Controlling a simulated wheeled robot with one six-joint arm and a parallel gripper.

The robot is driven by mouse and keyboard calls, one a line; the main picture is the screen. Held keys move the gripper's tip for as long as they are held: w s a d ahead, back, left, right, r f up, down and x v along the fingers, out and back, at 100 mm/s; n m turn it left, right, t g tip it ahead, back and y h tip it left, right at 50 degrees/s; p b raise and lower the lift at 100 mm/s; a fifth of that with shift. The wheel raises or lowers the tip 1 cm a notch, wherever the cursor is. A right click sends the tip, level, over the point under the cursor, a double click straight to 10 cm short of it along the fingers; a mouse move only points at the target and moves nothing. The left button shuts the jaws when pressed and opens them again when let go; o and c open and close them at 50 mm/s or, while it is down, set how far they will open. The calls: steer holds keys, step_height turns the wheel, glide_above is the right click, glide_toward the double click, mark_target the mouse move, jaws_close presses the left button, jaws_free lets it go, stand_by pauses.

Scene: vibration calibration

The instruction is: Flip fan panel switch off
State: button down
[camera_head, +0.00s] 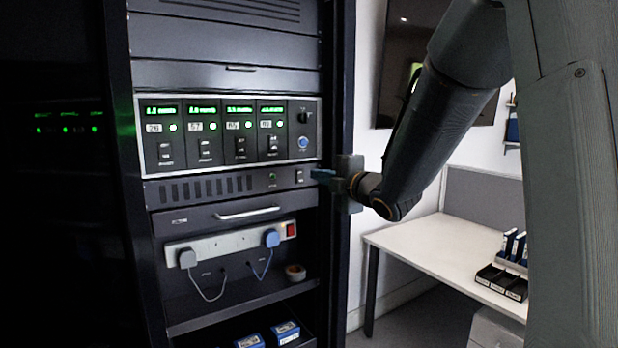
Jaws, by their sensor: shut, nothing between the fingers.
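The fan panel (215,188) is a dark strip with vent slots in the rack, below the grey panel of green displays. Its small rocker switch (299,176) is near the strip's right end, with a small green light (272,177) to its left. I cannot tell the switch's position. My gripper (316,173) comes in from the right at the height of the switch.
Above is the display panel (228,101) with several switches, a knob and a blue button. Below are a drawer handle (247,213) and a power strip (215,247) with two plugs. The rack's right post (338,100) stands by my gripper. A white desk (440,246) is at right.

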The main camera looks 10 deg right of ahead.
steer(key=b+v, duration=0.2)
steer(key=v, duration=0.6)
steer(key=shift+s, duration=0.35)
steer(key=s+d+f+m+g+h, duration=0.1)
steer(key=s+f+m+g+h, duration=0.15)
steer(key=f+m, duration=0.5)
steer(key=s+d+f+m+g+h, duration=0.25)
steer(key=f+m+h, duration=0.2)
steer(key=f, duration=0.65)
steer(key=s+a+f+m+g, duration=0.3)
steer(key=s+f+m+g, duration=0.2)
steer(key=s+f, duration=0.2)
steer(key=s+a+f+m+g+y, duration=0.1)
steer(key=s+a+f+m+g, duration=0.2)
steer(key=s, duration=0.9)
step_height(320, 180, down, 4)
steer(key=shift+m+g, duration=1.1)
steer(key=shift+g, duration=0.1)
steer(key=c, duration=2.5)
jaws_free()
steer(key=shift+a, duration=0.1)
